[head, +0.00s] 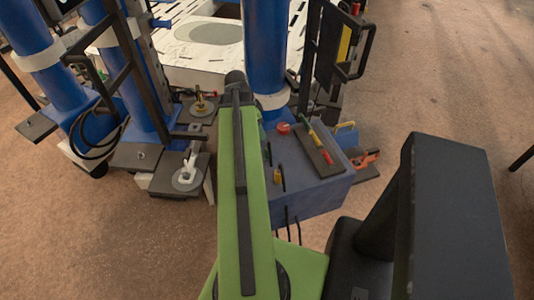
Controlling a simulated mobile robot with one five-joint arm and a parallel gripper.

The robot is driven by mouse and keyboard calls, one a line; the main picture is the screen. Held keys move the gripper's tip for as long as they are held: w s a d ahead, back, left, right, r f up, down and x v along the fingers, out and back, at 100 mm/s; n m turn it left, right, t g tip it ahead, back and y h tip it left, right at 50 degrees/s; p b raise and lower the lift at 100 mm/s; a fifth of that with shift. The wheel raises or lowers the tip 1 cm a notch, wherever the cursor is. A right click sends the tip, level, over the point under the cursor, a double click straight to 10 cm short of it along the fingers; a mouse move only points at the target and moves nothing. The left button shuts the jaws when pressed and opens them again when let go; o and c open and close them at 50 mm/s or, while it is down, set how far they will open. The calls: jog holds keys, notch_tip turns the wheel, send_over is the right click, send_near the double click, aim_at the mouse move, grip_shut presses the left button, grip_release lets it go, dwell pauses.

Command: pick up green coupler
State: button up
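I cannot single out the green coupler with certainty. A small slim green piece (304,121) lies at the upper end of a dark plate (328,163) on the blue box, in line with yellow and red pieces. It is too small to tell whether it is the coupler. My green arm link rises through the middle of the head view, left of that plate, and covers part of the box. My gripper does not show; no fingers are visible past the dark end of the link.
The blue box (311,202) has a red knob (283,128) and a small yellow piece (277,176) on top. An orange tool (363,159) lies to its right. Blue columns (267,45) and black frames stand behind and left. A white fitting (188,167) stands left. Carpet (450,80) is clear at right.

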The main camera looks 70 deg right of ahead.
aim_at(270, 152)
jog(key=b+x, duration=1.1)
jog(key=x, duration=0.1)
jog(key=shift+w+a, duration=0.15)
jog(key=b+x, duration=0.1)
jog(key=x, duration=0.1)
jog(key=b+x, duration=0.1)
jog(key=b, duration=0.1)
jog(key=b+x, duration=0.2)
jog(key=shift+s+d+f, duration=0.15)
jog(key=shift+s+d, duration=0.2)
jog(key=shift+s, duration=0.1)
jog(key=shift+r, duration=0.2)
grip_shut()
